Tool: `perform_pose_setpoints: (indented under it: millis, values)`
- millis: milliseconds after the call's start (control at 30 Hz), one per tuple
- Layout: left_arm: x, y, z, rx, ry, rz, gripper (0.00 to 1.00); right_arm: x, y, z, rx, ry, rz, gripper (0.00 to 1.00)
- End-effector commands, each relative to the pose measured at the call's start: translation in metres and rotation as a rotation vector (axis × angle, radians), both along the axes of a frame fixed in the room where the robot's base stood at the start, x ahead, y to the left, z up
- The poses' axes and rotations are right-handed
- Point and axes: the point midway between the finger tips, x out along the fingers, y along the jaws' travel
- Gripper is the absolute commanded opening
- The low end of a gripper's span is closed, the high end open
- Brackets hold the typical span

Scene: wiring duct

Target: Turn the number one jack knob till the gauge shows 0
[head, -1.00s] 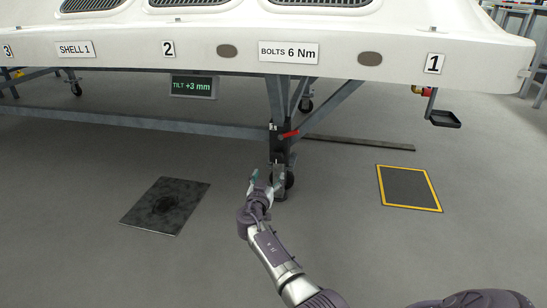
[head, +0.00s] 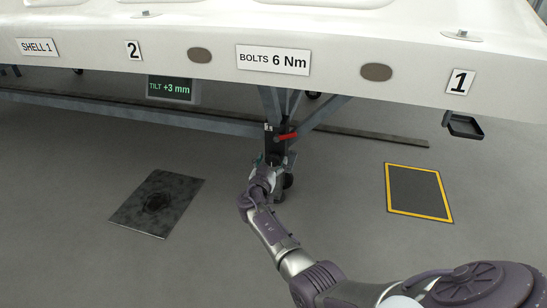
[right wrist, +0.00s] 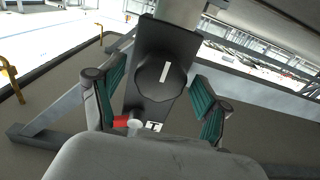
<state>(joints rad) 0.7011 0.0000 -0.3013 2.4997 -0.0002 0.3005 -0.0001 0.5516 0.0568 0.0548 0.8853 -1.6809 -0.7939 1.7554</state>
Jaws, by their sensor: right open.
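The gauge (head: 173,89) hangs under the shell's edge and reads "TILT +3 mm". The jack (head: 276,142), a dark block with a red lever (head: 288,136), stands on the leg below the "BOLTS 6 Nm" label. In the right wrist view its round black knob (right wrist: 161,77) shows a white line on its face. My right gripper (head: 268,160) is at the jack, open. In the right wrist view its green-padded fingers (right wrist: 158,98) stand on either side of the knob, apart from it. In the head view the knob is hard to make out. My left gripper is out of view.
The white shell (head: 330,88) overhangs the jack, with number plates "2" and "1". A dark floor plate (head: 180,210) lies to the left, a yellow-edged floor square (head: 418,190) to the right. A small black tray (head: 465,126) hangs under the shell at right.

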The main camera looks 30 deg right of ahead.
Motion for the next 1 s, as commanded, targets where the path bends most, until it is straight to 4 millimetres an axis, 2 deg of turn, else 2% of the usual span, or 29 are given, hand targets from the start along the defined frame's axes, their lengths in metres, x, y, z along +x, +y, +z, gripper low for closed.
perform_pose_setpoints:
  millis: [133, 500, 767, 1000]
  values:
    - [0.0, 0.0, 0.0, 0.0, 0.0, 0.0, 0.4, 0.0, 0.0, 0.0, 0.0, 0.0, 0.0, 0.76]
    - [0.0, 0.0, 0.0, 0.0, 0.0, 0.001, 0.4, 0.0, 0.0, 0.0, -0.001, -0.001, 0.0, 0.16]
    - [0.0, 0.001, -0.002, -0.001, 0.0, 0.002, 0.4, 0.0, 0.0, 0.0, -0.018, 0.018, 0.001, 0.16]
    - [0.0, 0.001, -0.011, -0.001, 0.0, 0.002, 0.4, 0.001, 0.001, -0.001, -0.096, 0.109, 0.003, 0.16]
